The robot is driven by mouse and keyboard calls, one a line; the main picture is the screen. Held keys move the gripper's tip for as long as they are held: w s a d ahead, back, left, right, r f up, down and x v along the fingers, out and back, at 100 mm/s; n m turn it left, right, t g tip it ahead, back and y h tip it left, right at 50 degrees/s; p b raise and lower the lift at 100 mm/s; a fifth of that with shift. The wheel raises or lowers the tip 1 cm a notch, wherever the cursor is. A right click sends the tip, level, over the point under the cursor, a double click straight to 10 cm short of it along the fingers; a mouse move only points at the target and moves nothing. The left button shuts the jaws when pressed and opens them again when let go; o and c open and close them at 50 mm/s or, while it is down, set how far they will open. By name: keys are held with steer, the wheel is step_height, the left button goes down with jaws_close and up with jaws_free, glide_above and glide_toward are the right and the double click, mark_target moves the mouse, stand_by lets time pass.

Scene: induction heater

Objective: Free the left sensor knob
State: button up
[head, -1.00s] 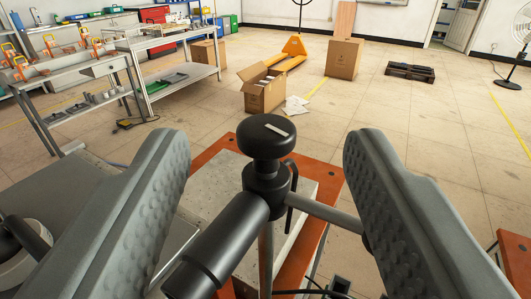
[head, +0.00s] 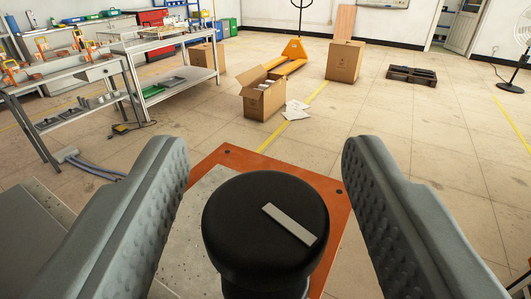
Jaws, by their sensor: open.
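The black sensor knob (head: 240,225) stands large in the lower middle of the head view, with a pale grey bar mark on its rounded top. My gripper (head: 265,165) is open, with one grey textured finger on each side of the knob.
An orange plate (head: 245,160) with a grey metal top lies below and behind the knob. A grey workbench (head: 75,95) with clamps stands at the left. Open cardboard box (head: 265,98), pallet truck (head: 293,50) and dark pallet (head: 411,75) stand farther back.

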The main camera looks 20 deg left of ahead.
steer(key=c, duration=1)
steer(key=shift+o, duration=0.2)
steer(key=shift+r+n+y, duration=0.2)
steer(key=shift+n+y, duration=0.1)
steer(key=shift+y, duration=0.2)
steer(key=shift+f+g, duration=0.15)
steer(key=shift+g, duration=0.25)
steer(key=o, duration=1)
steer(key=shift+c, duration=0.2)
steer(key=v, duration=1.7)
steer(key=shift+d+f, duration=0.2)
steer(key=shift+d, duration=0.05)
